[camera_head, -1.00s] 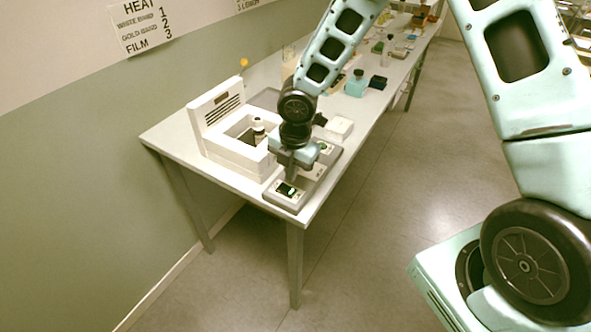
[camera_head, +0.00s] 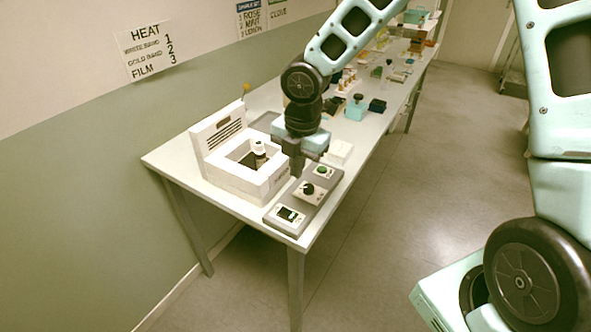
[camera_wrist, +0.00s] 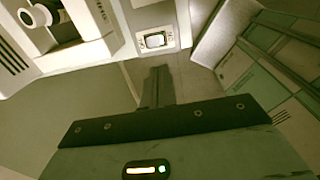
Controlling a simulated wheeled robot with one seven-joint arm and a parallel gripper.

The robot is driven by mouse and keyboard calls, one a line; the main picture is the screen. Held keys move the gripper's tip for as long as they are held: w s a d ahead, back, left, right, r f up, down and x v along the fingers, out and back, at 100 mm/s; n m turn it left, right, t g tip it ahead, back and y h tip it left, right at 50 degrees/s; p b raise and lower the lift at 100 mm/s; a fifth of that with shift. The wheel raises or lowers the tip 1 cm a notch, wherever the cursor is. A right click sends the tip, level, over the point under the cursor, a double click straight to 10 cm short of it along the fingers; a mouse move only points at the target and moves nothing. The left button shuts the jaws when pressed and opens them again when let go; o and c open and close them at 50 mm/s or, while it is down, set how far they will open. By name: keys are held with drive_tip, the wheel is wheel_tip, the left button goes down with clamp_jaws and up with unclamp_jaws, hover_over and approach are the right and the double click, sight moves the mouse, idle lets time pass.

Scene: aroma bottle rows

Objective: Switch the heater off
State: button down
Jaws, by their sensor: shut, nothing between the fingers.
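The heater (camera_head: 232,181) is a white box with an open well and an upright vented back panel, at the near end of the table. A dark bottle with a white cap (camera_head: 259,155) stands in its well. To its right lies a grey control strip (camera_head: 272,228). The strip carries a front module with a green-lit black window (camera_head: 290,214), a black knob (camera_head: 308,188) and a green button (camera_head: 322,170). My gripper (camera_head: 297,172) is shut and empty, above the strip between heater and knob. The wrist view shows its closed fingers (camera_wrist: 157,88) and a white module (camera_wrist: 156,40) beyond.
Small bottles, a teal bottle (camera_head: 357,108) and a dark box (camera_head: 377,105) stand farther back on the table. A white block (camera_head: 339,151) sits behind the strip. A HEAT sign (camera_head: 148,46) hangs on the wall. The floor at right is open.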

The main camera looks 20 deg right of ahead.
sight(284, 213)
drive_tip(key=shift+w+a+r+b, duration=0.1)
drive_tip(key=shift+w+a+b, duration=0.35)
drive_tip(key=shift+a+b, duration=0.25)
drive_tip(key=f, duration=0.4)
drive_tip(key=w+f+p, duration=0.1)
drive_tip(key=f, duration=0.4)
drive_tip(key=a+f+p, duration=0.1)
drive_tip(key=f, duration=0.4)
drive_tip(key=shift+w, duration=0.25)
drive_tip(key=shift+a+f, duration=0.1)
drive_tip(key=shift+f, duration=0.15)
drive_tip(key=shift+s, duration=0.1)
